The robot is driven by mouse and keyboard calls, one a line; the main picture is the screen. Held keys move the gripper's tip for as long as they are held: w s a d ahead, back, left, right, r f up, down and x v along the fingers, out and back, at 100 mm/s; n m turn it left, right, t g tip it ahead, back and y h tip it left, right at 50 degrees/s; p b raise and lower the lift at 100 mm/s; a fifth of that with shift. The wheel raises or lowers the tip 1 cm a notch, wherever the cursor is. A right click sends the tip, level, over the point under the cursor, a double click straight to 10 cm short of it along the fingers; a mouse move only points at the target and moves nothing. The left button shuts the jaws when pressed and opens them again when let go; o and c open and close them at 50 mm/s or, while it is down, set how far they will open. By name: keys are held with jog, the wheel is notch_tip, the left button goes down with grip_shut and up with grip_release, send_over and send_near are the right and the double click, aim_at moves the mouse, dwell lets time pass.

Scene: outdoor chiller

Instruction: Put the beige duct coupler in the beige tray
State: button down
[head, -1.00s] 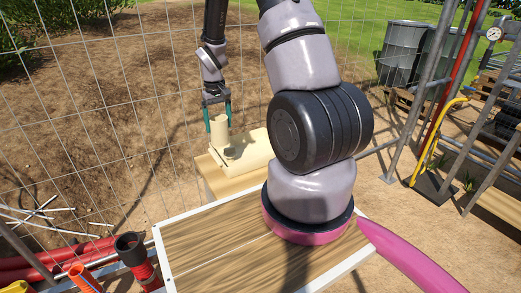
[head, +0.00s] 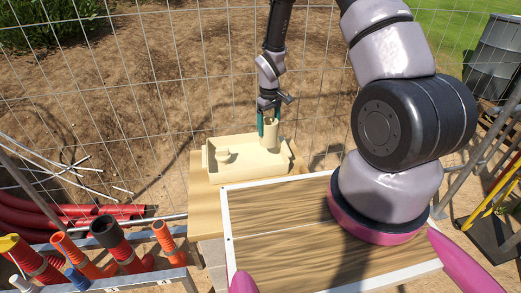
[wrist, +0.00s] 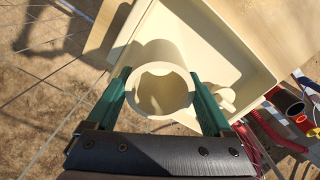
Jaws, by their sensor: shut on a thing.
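My gripper (head: 268,128) is shut on the beige duct coupler (head: 271,130), a short open tube held upright between its green fingers. In the wrist view I look down into the coupler's round opening (wrist: 160,106), with a finger on each side. The beige tray (head: 245,170) stands on a wooden surface behind the pale-framed boards. The coupler is over the tray's right part in the head view; whether its lower end touches the tray I cannot tell. The tray's rim also shows in the wrist view (wrist: 262,68).
A small beige piece (head: 223,156) with a knob stands in the tray's left part. A wire fence (head: 130,100) runs close behind. Orange and red pipe pieces (head: 70,250) stand in a rack at the front left. The wooden boards (head: 275,210) in front are bare.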

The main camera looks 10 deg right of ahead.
jog(key=shift+f, duration=3.6)
jog(key=shift+f, duration=0.1)
grip_release()
